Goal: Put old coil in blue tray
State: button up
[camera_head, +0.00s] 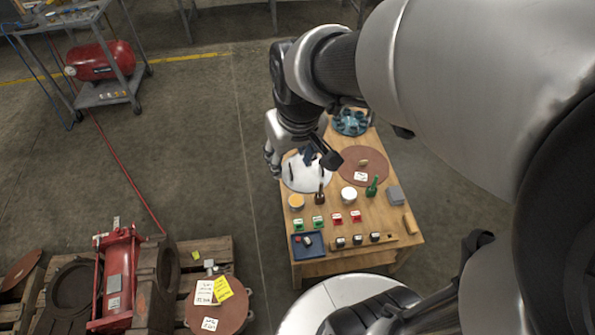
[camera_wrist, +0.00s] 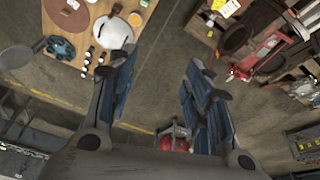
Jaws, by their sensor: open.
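The blue tray (camera_head: 296,252) lies flat at the near left corner of the wooden table, with small red and dark pieces in it. Several small dark cylinders with pale labels, perhaps coils, stand in a row on a wooden strip (camera_head: 392,242) just right of the tray. I cannot tell which thing is the old coil. My gripper (camera_head: 310,158) is above the white round plate at the table's far left, well away from the tray. Its blue-padded fingers are spread with nothing between them in the wrist view (camera_wrist: 160,95).
The table also bears a white plate (camera_head: 297,178), a brown round mat (camera_head: 376,171), a teal round holder (camera_head: 350,123), green and red blocks, a green bottle-like piece (camera_head: 372,187) and a grey block (camera_head: 395,195). Pallets with a red machine (camera_head: 117,275) stand left. Floor between is clear.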

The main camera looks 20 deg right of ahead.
jog(key=s+a+r, duration=0.1)
jog(key=s+r, duration=0.1)
jog(key=s, duration=0.4)
jog(key=s+a+r+t, duration=0.1)
jog(key=s+r, duration=0.1)
jog(key=s, duration=0.5)
jog(key=shift+s+a+r, duration=0.3)
